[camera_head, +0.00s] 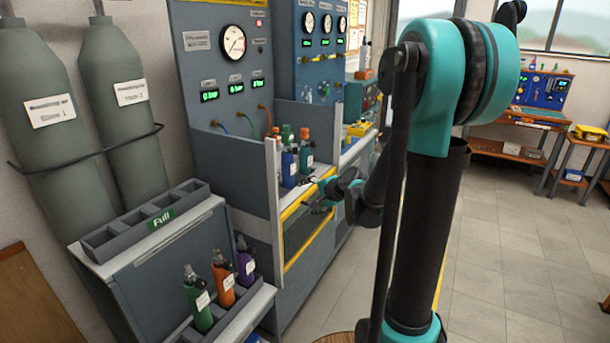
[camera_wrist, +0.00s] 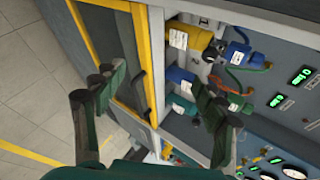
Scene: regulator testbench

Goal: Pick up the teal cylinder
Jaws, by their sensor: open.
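A small labelled cylinder that looks teal (camera_wrist: 181,104) lies in the wrist view beside a blue cylinder (camera_wrist: 181,79), just left of my right-hand finger. In the head view a blue cylinder (camera_head: 289,166) stands upright on the bench with other bottles close around it; which one there is teal I cannot tell. My gripper (camera_head: 318,194) is at the bench's front edge, in front of these bottles. The right-hand finger hides part of the bottle group.
A yellow cylinder (camera_wrist: 192,40) and a green one (camera_wrist: 238,99) stand near the teal one. A pale upright post (camera_head: 273,195) borders the bench at left. Green, orange and purple cylinders (camera_head: 224,276) stand in a lower rack. Floor at right (camera_head: 500,250) is clear.

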